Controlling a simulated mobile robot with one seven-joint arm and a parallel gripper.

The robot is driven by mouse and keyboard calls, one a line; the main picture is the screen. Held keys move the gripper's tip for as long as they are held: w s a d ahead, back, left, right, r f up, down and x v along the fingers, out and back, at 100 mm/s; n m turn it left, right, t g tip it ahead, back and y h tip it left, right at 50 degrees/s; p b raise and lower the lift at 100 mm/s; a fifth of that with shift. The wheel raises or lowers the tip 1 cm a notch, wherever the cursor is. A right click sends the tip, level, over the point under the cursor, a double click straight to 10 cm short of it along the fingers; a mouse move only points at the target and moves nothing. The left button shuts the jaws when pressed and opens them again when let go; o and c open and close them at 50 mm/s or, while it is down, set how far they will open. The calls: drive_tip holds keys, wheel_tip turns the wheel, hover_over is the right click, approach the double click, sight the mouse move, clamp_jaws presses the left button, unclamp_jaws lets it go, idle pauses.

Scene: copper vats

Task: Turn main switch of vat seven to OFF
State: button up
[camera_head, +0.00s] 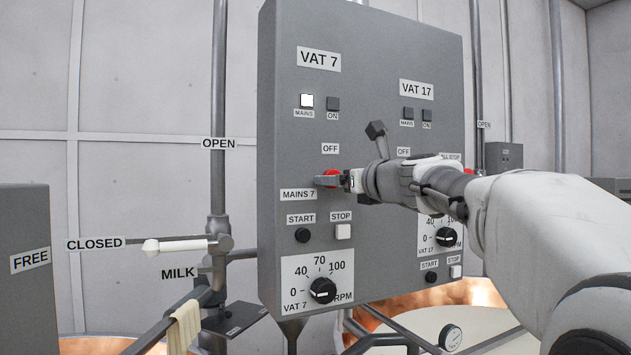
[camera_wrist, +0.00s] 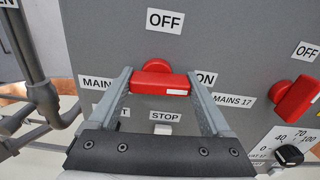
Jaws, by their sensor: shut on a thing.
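The grey panel (camera_head: 378,60) has a VAT 7 label (camera_head: 319,59) at its upper left. Below it, the red main switch of vat seven (camera_head: 329,178) is mostly covered by my gripper (camera_head: 345,181). In the wrist view the red switch handle (camera_wrist: 160,83) lies level, its white mark at the right end by the ON label (camera_wrist: 206,79). The OFF label (camera_wrist: 165,20) is above the switch. My gripper's two fingers (camera_wrist: 159,78) are shut on the handle, one at each end. The MAINS lamp of vat seven (camera_head: 307,100) is white and bright.
The red vat 17 switch (camera_wrist: 296,98) is tilted, close on the right. The START button (camera_head: 302,235), STOP button (camera_head: 343,231) and speed knob (camera_head: 322,290) lie below. Pipes and a white valve handle (camera_head: 175,246) stand left.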

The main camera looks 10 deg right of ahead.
drive_tip(key=n+b, duration=0.2)
drive_tip(key=n, duration=0.3)
drive_tip(key=n+b, duration=0.2)
drive_tip(key=n, duration=0.2)
drive_tip(key=shift+a, duration=0.1)
drive_tip(key=n+b, duration=0.2)
drive_tip(key=n, duration=0.2)
drive_tip(key=shift+n, duration=0.4)
drive_tip(key=shift+a+r+n+b, duration=0.1)
drive_tip(key=shift+r+n+b, duration=0.1)
drive_tip(key=shift+n+b, duration=1.2)
drive_tip(key=shift+n+p, duration=0.45)
drive_tip(key=shift+n, duration=0.05)
drive_tip(key=o, duration=1.2)
drive_tip(key=shift+c, duration=0.2)
drive_tip(key=shift+s, duration=0.1)
drive_tip(key=b+v, duration=0.3)
drive_tip(key=v, duration=1.4)
drive_tip(key=shift+s, duration=0.15)
